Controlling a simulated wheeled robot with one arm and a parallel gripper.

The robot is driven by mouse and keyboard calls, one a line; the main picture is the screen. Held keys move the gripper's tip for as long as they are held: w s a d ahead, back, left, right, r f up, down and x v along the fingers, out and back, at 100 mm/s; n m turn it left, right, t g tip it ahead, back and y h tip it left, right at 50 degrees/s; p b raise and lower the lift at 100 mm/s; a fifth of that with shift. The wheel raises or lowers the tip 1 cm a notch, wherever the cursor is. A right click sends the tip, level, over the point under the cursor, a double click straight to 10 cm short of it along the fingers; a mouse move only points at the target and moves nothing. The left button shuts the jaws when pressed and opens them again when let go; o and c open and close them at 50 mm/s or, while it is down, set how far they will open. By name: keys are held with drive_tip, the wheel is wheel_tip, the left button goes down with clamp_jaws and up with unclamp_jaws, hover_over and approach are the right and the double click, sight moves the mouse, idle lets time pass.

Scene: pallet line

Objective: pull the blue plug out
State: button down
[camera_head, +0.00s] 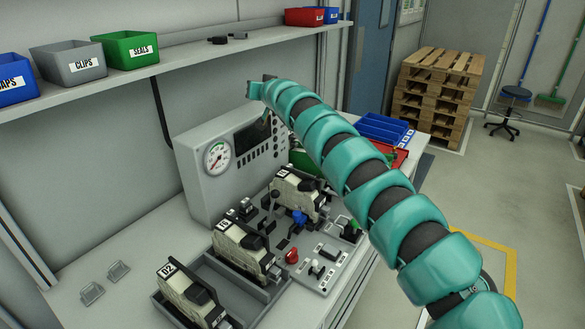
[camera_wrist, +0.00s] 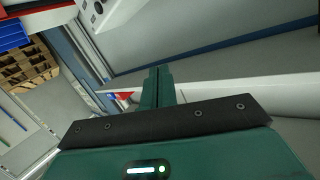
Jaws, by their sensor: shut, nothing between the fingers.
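My gripper (camera_head: 254,90) is up in the air near the shelf, above and apart from the plug. In the wrist view my gripper (camera_wrist: 159,72) has its two fingers together with nothing between them. The plug is not seen in the wrist view.
A grey test box with a gauge (camera_head: 217,157) stands behind the panel. Modules (camera_head: 244,249) and a red knob (camera_head: 292,256) surround the plug. The shelf (camera_head: 180,62) holds bins, including a green bin (camera_head: 126,49). Blue trays (camera_head: 384,129) lie at the bench's far end.

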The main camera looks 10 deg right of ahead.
wheel_tip(320, 180, down, 13)
drive_tip(key=s+d+m+g+h, duration=0.2)
drive_tip(key=s+g, duration=0.1)
drive_tip(key=g, duration=0.1)
drive_tip(key=m+g+h, duration=0.3)
drive_tip(key=g, duration=0.5)
hover_over(297, 211)
drive_tip(key=f, duration=1.7)
drive_tip(key=shift+s+a, duration=0.15)
drive_tip(key=shift+s, duration=0.15)
drive_tip(key=shift+w+f, duration=0.1)
drive_tip(key=shift+f, duration=0.25)
drive_tip(key=shift+w+f, duration=0.2)
drive_tip(key=shift+p+x, duration=0.55)
drive_tip(key=shift+x, duration=0.95)
drive_tip(key=shift+w+d+f, duration=0.1)
drive_tip(key=shift+d+f, duration=0.15)
drive_tip(key=shift+f, duration=0.35)
